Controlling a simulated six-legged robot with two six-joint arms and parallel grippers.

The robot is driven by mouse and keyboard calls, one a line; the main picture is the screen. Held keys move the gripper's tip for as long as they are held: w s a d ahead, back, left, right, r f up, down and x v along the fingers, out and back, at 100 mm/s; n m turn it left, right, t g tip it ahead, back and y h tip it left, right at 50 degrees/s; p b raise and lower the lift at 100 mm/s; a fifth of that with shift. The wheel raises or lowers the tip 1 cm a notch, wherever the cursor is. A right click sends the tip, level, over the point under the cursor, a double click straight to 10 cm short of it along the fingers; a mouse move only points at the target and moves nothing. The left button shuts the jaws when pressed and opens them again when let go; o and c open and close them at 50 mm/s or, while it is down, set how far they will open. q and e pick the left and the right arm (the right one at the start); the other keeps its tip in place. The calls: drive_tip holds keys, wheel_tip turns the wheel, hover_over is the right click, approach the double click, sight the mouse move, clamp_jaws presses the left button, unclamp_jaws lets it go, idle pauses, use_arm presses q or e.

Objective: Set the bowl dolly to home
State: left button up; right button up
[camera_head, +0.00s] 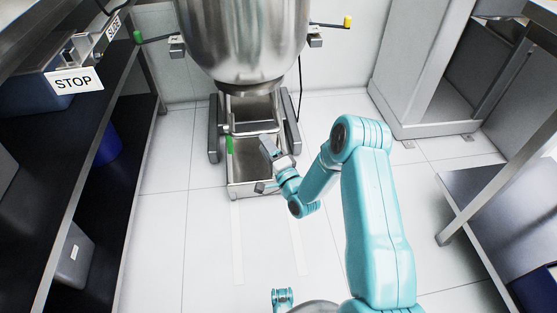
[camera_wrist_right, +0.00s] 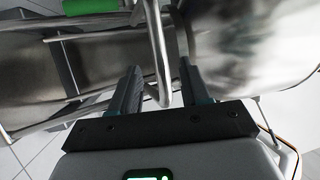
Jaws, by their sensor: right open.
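The bowl dolly (camera_head: 245,190) is a low metal frame on the floor, below and in front of the mixer's large steel bowl (camera_head: 243,40). A green grip (camera_head: 229,145) shows on its left part, and a green piece (camera_wrist_right: 92,5) shows at the top of the right wrist view. My right gripper (camera_head: 268,150) is low over the right part of the dolly. In the right wrist view its fingers (camera_wrist_right: 160,88) are apart, with a thin bent metal bar (camera_wrist_right: 157,50) reaching between them. I cannot tell whether they touch it.
The mixer's base legs (camera_head: 214,130) flank the dolly. A black shelf (camera_head: 100,190) with a STOP sign (camera_head: 73,80) stands left, a grey cabinet (camera_head: 405,95) back right, and a table (camera_head: 480,200) right. Pale strips (camera_head: 237,245) mark clear floor in front.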

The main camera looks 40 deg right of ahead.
drive_tip(key=p+v, duration=0.1)
drive_tip(key=v, duration=0.7)
drive_tip(key=shift+s, duration=0.3)
